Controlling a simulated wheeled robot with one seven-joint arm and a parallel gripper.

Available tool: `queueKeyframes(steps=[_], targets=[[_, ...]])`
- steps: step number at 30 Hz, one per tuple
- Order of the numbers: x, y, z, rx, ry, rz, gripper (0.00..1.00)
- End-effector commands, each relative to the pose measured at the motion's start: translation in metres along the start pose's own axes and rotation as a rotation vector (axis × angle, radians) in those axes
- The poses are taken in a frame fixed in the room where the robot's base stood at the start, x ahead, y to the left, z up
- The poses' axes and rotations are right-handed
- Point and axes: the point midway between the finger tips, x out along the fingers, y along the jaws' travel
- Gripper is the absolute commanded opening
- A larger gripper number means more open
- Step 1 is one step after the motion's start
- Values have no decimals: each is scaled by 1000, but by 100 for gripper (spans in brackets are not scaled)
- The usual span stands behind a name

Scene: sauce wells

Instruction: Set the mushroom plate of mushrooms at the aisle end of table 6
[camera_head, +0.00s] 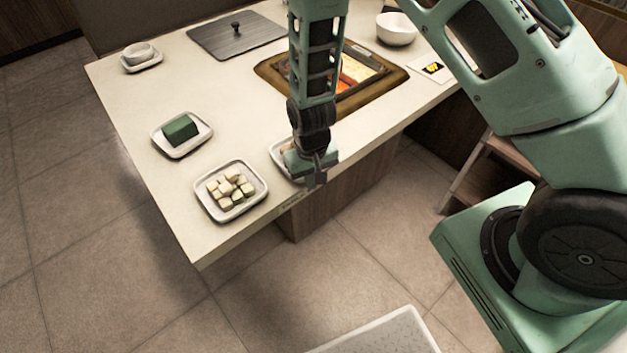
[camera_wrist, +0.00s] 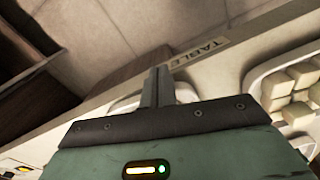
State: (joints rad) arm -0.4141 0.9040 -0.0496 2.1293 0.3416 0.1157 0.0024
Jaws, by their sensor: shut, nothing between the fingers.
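My gripper (camera_head: 317,178) is shut and empty over the front edge of the cream table (camera_head: 130,92). In the wrist view its closed fingers (camera_wrist: 158,86) point toward that edge. A white plate (camera_head: 276,148) lies behind my gripper, mostly hidden; its rim also shows beside the fingers in the wrist view (camera_wrist: 185,92). I cannot tell what is on it, or whether my gripper touches it. No mushrooms can be clearly made out. A square white plate of pale cubes (camera_head: 231,190) sits to the left of my gripper, near the table corner.
A white plate with a dark green block (camera_head: 180,131) stands further left. A small bowl on a saucer (camera_head: 141,55), a grey lidded panel (camera_head: 235,37), a sunken pot (camera_head: 358,75), a white bowl (camera_head: 396,28) and a card (camera_head: 432,68) occupy the rest. A white tray (camera_head: 385,335) is below.

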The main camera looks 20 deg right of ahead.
Motion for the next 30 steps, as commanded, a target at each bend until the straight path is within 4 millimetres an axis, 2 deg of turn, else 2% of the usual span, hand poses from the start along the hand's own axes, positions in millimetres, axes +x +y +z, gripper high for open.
queueKeyframes(steps=[5,12,15,30], targets=[[0,0,-1,0,0,0,0],[0,-1,-31,0,3,-1,0],[0,0,-37,0,1,0,0],[0,0,-36,0,0,0,0]])
